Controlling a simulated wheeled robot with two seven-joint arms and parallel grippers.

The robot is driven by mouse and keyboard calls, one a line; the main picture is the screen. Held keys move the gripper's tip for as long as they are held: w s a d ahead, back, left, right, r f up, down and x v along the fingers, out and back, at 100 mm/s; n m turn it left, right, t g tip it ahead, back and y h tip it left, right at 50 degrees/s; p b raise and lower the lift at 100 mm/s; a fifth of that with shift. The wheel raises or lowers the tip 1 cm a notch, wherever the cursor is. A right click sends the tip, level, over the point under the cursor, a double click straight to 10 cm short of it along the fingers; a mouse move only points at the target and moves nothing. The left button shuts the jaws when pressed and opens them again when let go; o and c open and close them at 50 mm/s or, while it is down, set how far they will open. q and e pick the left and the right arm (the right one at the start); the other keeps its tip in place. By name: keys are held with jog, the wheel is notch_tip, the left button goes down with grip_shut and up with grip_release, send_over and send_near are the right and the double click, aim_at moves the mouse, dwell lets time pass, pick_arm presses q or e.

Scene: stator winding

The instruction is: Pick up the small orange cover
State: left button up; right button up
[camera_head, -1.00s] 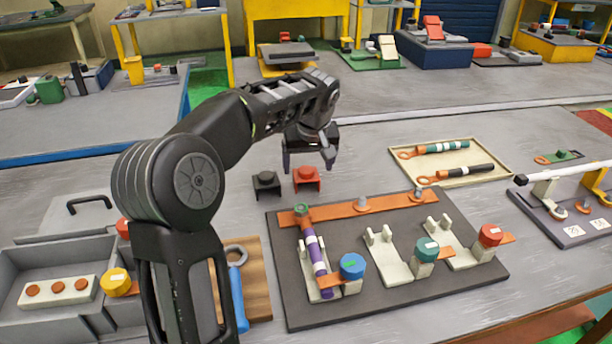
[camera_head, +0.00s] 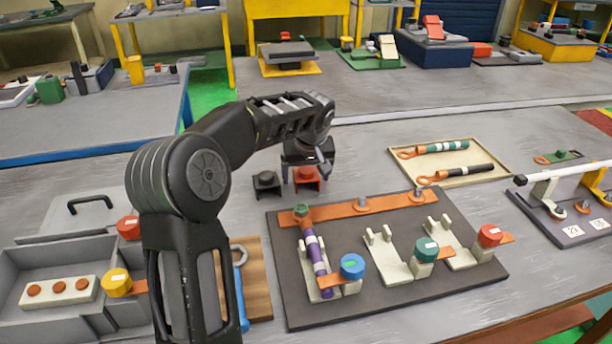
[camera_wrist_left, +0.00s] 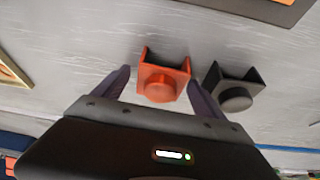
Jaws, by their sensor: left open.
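The small orange cover (camera_head: 308,176) stands on the grey table, a U-shaped piece with a round knob. In the wrist view the orange cover (camera_wrist_left: 162,82) lies between the two fingers of my left gripper (camera_wrist_left: 157,82). My left gripper (camera_head: 306,176) is open and lowered over the cover, partly hiding it in the head view. I cannot tell whether the fingers touch it. My right gripper is not in view.
A matching black cover (camera_head: 267,184) stands close to the left of the orange one, near a finger in the wrist view. A dark fixture board (camera_head: 300,318) with a purple-banded rod lies in front. A beige tray (camera_head: 490,152) with two rods lies to the right.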

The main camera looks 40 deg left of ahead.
aim_at(306, 168)
pick_arm(q)
jog(key=shift+c, duration=0.2)
jog(key=c, duration=1.4)
notch_tip(306, 168, up, 10)
jog(key=shift+r+p, duration=0.1)
jog(key=shift+p, duration=0.25)
